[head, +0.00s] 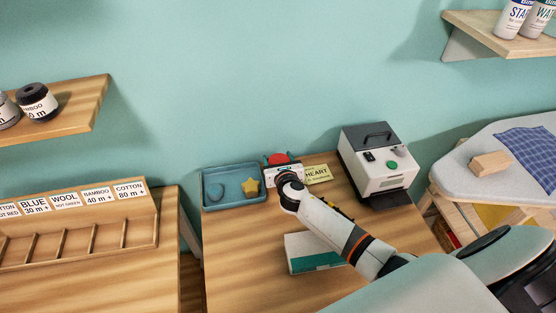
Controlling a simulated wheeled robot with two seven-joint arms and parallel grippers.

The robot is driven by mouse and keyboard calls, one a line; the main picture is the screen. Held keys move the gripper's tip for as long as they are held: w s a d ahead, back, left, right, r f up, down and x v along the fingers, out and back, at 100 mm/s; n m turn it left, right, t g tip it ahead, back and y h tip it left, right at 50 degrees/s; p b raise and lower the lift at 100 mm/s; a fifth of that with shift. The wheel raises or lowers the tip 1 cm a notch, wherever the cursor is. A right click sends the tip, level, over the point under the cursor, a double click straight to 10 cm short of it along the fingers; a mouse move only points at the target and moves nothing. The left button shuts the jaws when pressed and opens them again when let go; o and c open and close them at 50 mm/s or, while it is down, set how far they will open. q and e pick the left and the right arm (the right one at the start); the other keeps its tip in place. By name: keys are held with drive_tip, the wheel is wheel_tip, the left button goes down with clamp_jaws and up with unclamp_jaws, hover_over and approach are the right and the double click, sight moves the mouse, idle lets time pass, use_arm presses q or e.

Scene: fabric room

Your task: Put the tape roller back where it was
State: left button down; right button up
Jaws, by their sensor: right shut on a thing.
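My right gripper (284,179) is at the back of the middle table, beside the blue tray. My right forearm and wrist hide much of it, so its fingers are hard to make out. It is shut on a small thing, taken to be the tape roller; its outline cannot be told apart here. A red rounded thing on a white body (278,159) shows just behind the gripper; whether it is part of the held thing I cannot tell. My left gripper is not in view.
The blue tray (207,199) holds a blue piece and a yellow star (250,187). A HEART card (318,174) and a white machine (381,165) stand to the right. A white and teal box (306,254) lies in front. The table's front left is clear.

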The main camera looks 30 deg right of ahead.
drive_tip(key=o, duration=1.1)
drive_tip(key=shift+r+p, duration=0.2)
drive_tip(key=shift+p, duration=0.1)
drive_tip(key=v, duration=1.2)
